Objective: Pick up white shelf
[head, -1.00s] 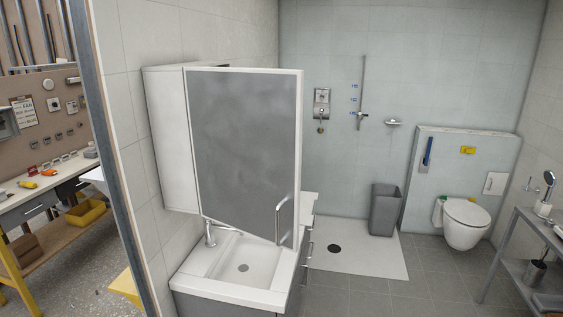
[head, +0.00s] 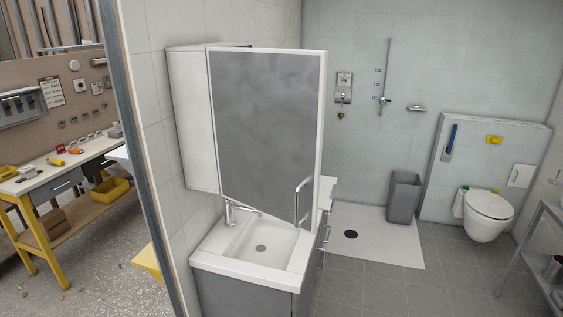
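No object is clearly a separate white shelf. A white wall cabinet (head: 191,122) hangs above the sink on the left wall, with its grey-faced, white-edged door (head: 265,125) swung open and hiding its inside. A small pale wall ledge (head: 416,108) is on the shower wall at the back. Neither of my grippers is in view.
A white sink (head: 240,262) sits on a grey vanity below the cabinet. The wall's edge (head: 150,160) separates this room from a workbench (head: 60,180). A grey bin (head: 404,198), toilet (head: 488,212) and metal rack (head: 548,222) stand right. Tiled floor (head: 400,290) is clear.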

